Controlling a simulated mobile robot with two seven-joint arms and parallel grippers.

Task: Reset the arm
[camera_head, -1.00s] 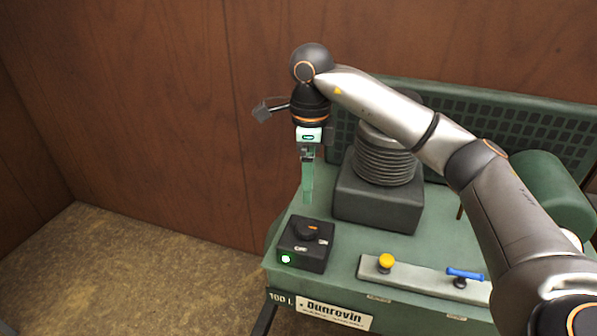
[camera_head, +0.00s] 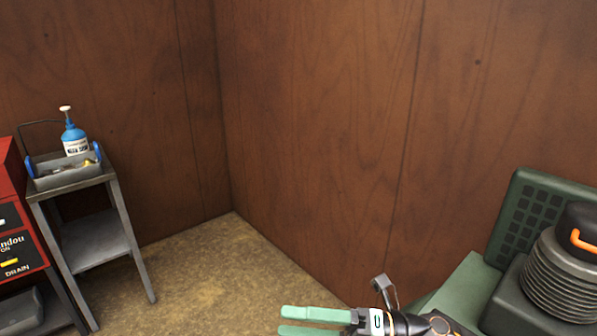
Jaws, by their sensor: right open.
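My right gripper (camera_head: 284,321) shows at the bottom edge of the head view, right of the middle. Its two pale green fingers point left, one above the other, with a gap between them and nothing held. Its dark wrist (camera_head: 408,323) lies to the right, and the rest of the arm is cut off by the bottom edge. The gripper is to the left of the green machine (camera_head: 462,290), apart from the ribbed dark part on it. My left gripper is not in view.
The green machine has a ribbed dark cylinder (camera_head: 558,285) and a grille panel (camera_head: 530,215). At left, a grey stand (camera_head: 92,245) holds a tray (camera_head: 68,177) and a blue bottle (camera_head: 73,138). A red cabinet (camera_head: 12,200) is beside it. Floor between is clear.

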